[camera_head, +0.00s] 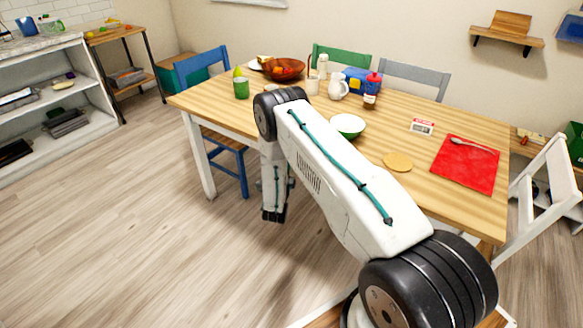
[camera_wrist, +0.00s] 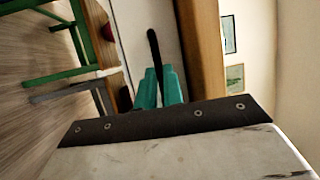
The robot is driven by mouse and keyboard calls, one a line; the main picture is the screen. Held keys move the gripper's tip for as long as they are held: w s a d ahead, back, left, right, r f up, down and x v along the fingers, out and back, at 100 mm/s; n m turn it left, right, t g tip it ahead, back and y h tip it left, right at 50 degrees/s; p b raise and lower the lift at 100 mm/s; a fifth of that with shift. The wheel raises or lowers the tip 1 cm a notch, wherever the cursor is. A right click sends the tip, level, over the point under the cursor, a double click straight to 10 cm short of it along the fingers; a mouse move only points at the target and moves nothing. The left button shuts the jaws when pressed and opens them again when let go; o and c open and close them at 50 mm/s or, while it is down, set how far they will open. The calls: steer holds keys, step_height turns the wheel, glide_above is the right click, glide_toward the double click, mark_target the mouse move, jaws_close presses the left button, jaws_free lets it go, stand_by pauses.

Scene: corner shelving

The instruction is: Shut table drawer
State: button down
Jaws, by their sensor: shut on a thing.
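The wooden table (camera_head: 405,119) has a white front below its top, mostly behind my arm in the head view. In the wrist view, a white drawer front (camera_wrist: 138,22) carries a long dark handle (camera_wrist: 153,48), beside the brown wood edge of the table. My gripper (camera_wrist: 160,72) has its teal fingers at the near end of this handle and is shut on it. The fingers hide that end of the handle. In the head view the drawer is hidden behind my arm, so I cannot tell how far it stands open.
A blue chair (camera_head: 203,66) stands at the table's left end; green (camera_head: 341,60) and grey (camera_head: 415,77) chairs stand behind. The floor at left is clear.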

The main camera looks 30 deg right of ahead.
steer(key=shift+w+d, duration=0.1)
steer(key=shift+d, duration=0.05)
steer(key=c, duration=1.5)
jaws_free()
steer(key=shift+d, duration=0.15)
steer(key=v, duration=0.8)
steer(key=shift+w, duration=0.1)
